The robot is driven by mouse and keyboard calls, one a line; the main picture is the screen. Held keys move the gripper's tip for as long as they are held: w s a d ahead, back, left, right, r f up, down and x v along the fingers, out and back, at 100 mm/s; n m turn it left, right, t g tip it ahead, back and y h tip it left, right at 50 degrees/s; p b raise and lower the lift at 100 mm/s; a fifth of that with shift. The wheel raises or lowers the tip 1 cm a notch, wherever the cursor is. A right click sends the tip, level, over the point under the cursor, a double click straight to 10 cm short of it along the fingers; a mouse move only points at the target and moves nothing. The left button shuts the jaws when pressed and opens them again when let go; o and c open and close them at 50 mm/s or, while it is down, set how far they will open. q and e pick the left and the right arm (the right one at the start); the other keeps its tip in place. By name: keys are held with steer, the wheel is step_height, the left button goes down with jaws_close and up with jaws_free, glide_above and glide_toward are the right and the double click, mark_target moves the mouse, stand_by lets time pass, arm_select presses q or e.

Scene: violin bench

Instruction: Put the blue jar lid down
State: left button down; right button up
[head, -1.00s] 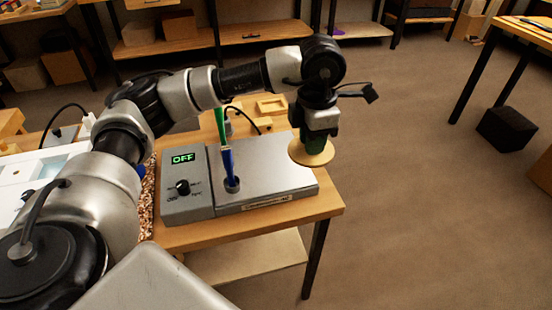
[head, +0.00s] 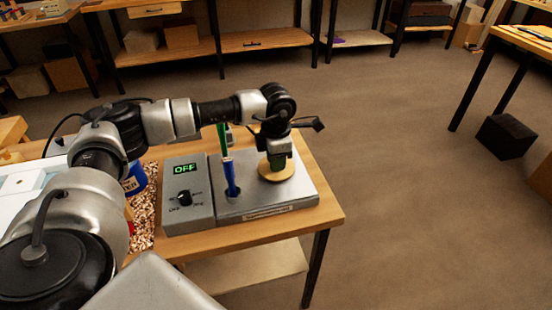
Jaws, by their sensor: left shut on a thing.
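A blue jar (head: 135,180) with partly readable lettering stands at the left, partly hidden behind my left arm. My right gripper is out of view.
A grey control box (head: 187,215) with a green OFF display and a black knob adjoins the plate. A blue and green upright tool (head: 231,175) stands on the plate, left of the lid. The wooden table (head: 325,200) ends just right of the plate.

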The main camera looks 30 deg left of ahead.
arm_select(q)
steer(key=shift+f, duration=0.2)
steer(key=c, duration=1)
jaws_free()
steer(key=shift+o, duration=0.2)
steer(key=shift+r, duration=0.1)
steer(key=shift+r, duration=0.2)
step_height(320, 180, up, 12)
steer(key=shift+f, duration=0.15)
